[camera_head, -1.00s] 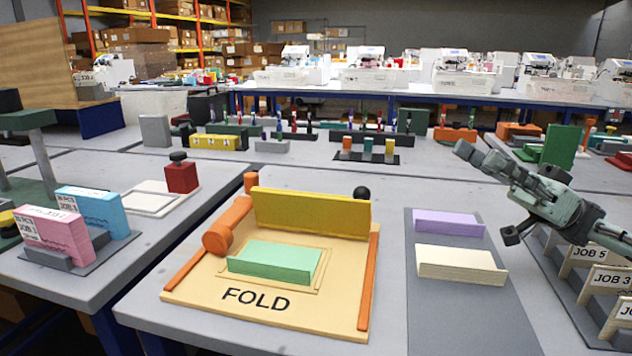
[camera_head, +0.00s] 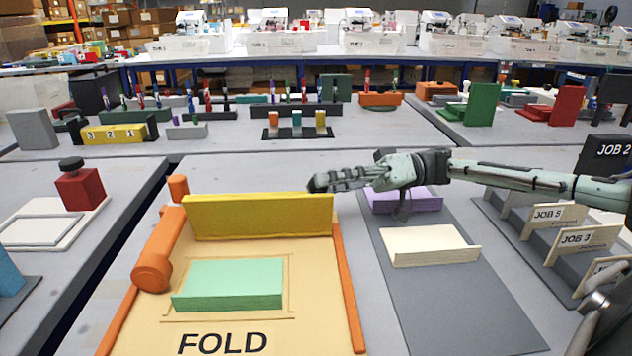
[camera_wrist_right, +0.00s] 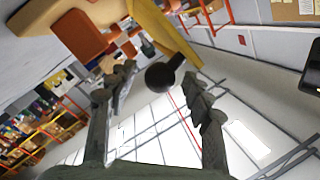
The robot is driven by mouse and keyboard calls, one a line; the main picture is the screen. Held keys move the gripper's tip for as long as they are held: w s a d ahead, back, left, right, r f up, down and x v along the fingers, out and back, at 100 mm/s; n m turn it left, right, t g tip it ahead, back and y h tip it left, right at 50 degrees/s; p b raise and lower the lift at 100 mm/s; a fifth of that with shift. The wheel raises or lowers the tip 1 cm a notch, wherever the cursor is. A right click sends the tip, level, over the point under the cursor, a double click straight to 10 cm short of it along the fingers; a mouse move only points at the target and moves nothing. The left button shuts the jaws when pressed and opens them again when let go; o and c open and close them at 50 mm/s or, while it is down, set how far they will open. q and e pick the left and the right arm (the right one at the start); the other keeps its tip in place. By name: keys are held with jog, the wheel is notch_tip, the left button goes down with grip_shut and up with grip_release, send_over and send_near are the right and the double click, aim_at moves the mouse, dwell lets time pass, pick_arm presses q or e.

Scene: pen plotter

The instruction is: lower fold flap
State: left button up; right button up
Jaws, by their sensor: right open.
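The yellow fold flap (camera_head: 255,217) stands upright at the back of the tan FOLD board (camera_head: 135,325). It also shows at the top of the right wrist view (camera_wrist_right: 158,25). A mint-green folded piece (camera_head: 230,280) lies on the board in front of the flap. My right gripper (camera_head: 320,184) points left at the flap's upper right corner. In the right wrist view its fingers (camera_wrist_right: 163,90) are spread, with the black knob (camera_wrist_right: 163,74) showing between their tips. Whether they touch it I cannot tell. My left gripper is out of view.
Orange rails edge the board, with an orange cylinder (camera_head: 153,270) at left. Right of it, a grey mat (camera_head: 440,305) holds a purple piece (camera_head: 425,200) and a cream piece (camera_head: 428,247). JOB cards (camera_head: 590,240) stand farther right. A red stamp (camera_head: 80,188) is at left.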

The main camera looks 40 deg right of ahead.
jog(key=shift+w+a, duration=0.25)
jog(key=shift+a, duration=0.45)
grip_shut()
